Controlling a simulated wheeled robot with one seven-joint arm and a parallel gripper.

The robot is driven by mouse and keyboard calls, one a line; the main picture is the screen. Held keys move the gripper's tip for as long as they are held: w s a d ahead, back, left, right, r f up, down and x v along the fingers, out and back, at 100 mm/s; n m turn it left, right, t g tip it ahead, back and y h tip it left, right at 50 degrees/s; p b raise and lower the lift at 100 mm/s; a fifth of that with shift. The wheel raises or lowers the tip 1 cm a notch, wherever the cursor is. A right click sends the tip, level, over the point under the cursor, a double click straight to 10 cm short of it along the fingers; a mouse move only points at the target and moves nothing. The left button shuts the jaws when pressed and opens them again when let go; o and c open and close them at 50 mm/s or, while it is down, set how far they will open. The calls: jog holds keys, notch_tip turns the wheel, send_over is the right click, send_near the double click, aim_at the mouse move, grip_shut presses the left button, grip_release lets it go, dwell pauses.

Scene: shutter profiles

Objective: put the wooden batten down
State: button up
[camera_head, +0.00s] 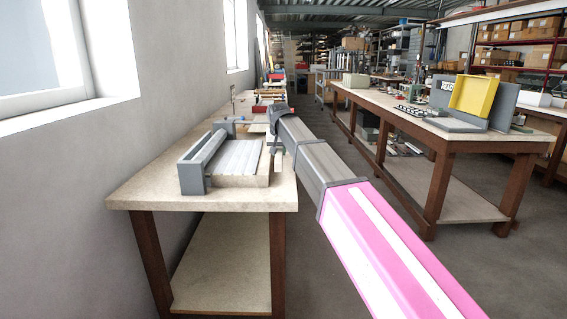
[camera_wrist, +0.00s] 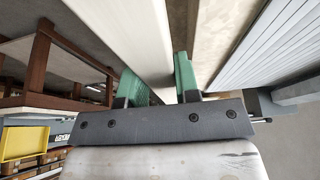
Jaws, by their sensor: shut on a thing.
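In the wrist view, my gripper (camera_wrist: 160,82) has green fingers, one on each side of a long pale piece, the wooden batten (camera_wrist: 128,38). The fingers are shut on it, and it runs away from the gripper toward the top of the picture. In the head view, my arm reaches over the right edge of the near workbench (camera_head: 135,198), and its links hide most of the gripper and the batten. I cannot tell whether the batten touches the bench top.
A grey fixture (camera_head: 193,180) with pale ribbed slats (camera_head: 228,158) stands on the near bench, left of my arm. Its slats also show at the right of the wrist view (camera_wrist: 270,50).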

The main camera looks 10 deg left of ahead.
jog(key=shift+w+d+f, duration=0.55)
jog(key=shift+w+f, duration=0.1)
jog(key=shift+w, duration=0.15)
jog(key=shift+f, duration=1.95)
jog(key=o, duration=1)
jog(key=shift+f, duration=0.1)
jog(key=v, duration=1.2)
jog(key=shift+s, duration=0.1)
